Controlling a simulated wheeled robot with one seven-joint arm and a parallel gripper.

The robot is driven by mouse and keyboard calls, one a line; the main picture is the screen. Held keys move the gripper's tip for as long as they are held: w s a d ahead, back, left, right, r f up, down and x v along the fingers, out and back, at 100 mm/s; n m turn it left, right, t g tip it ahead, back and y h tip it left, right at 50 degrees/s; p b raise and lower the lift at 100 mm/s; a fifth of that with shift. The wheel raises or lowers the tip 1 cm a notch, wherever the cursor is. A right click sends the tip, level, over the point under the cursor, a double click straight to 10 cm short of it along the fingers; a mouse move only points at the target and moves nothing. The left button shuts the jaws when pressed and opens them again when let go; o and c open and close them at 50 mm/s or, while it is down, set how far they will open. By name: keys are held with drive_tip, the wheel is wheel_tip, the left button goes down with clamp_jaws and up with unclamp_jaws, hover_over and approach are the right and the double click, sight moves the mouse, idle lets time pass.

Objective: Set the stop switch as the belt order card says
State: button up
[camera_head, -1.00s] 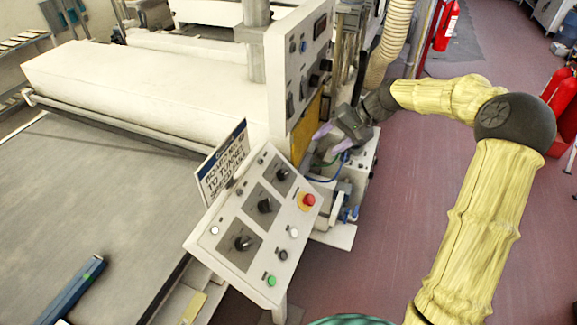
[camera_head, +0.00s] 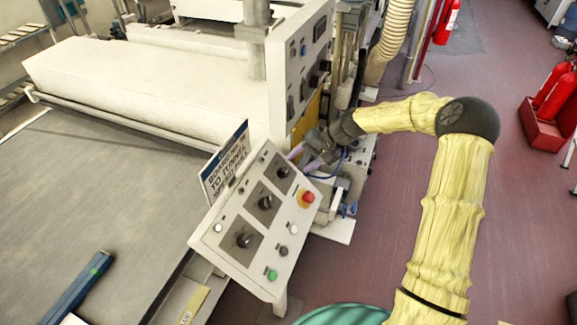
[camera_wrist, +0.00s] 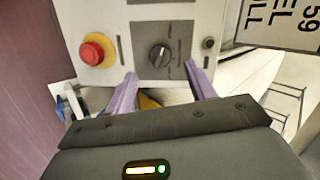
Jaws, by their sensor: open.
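The sloped white control panel (camera_head: 222,235) carries three dark rotary switches in grey plates: an upper one (camera_head: 284,172), a middle one (camera_head: 265,203) and a lower one (camera_head: 244,240). The belt order card (camera_head: 225,165) stands at the panel's left edge; it mentions boards and tunnel, the rest is hard to read. My gripper (camera_head: 301,160) is at the panel's far end, near the upper switch. In the wrist view its two purple fingers (camera_wrist: 161,70) are open and empty, just short of a rotary switch (camera_wrist: 160,55). The switch labels are too small to read.
A red stop button (camera_head: 307,197) on a yellow base sits right of the switches; it also shows in the wrist view (camera_wrist: 94,53). A green button (camera_head: 272,275) is at the panel's near end. A taller control box (camera_head: 300,60) rises behind.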

sight(288, 170)
drive_tip(key=p+x, duration=0.2)
drive_tip(key=x, duration=0.4)
drive_tip(key=shift+a+f, duration=0.25)
drive_tip(key=shift+f, duration=0.05)
drive_tip(key=c, duration=1)
